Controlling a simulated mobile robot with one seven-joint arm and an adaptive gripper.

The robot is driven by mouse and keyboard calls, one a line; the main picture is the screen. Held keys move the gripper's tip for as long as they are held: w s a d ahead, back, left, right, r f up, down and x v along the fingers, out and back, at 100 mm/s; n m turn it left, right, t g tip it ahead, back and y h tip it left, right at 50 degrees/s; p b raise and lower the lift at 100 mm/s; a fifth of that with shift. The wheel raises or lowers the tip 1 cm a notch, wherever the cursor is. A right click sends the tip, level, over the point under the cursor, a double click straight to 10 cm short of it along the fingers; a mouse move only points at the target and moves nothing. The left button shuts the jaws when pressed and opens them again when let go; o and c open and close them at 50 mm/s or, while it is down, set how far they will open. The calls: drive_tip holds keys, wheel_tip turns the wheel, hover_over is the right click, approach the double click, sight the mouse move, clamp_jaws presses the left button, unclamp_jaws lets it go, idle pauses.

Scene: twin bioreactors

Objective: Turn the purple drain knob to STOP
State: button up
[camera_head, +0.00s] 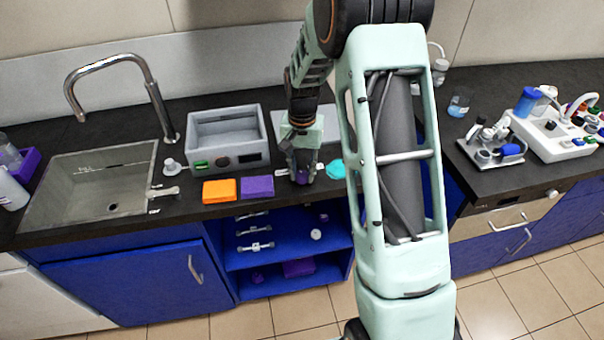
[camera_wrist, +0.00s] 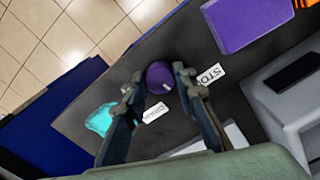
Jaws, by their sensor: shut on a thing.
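The purple drain knob (camera_wrist: 159,75) sits on the dark counter near its front edge, seen from above in the wrist view. A small white mark shows on its top, toward the lower right in that view. A white label reading "STO…" (camera_wrist: 211,74) lies to its right, partly hidden by a finger. Another white label (camera_wrist: 155,112) lies just below the knob, its text too small to read. My gripper (camera_wrist: 160,74) is shut on the knob, one finger on each side. In the head view my gripper (camera_head: 303,177) points down at the counter's front edge and mostly hides the knob.
Purple (camera_head: 257,187) and orange (camera_head: 219,191) blocks lie left of my gripper, before a grey box-shaped device (camera_head: 228,141). A turquoise object (camera_head: 335,169) lies close on the right. A sink (camera_head: 92,185) is far left; lab equipment (camera_head: 550,130) stands far right.

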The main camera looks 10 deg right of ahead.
sight(302, 174)
drive_tip(key=n+b, duration=0.1)
drive_tip(key=n, duration=0.5)
drive_tip(key=shift+n, duration=0.4)
idle(0.3)
drive_tip(key=o, duration=1.2)
drive_tip(key=shift+c, duration=0.2)
drive_tip(key=shift+r, duration=0.1)
wheel_tip(302, 174, up, 12)
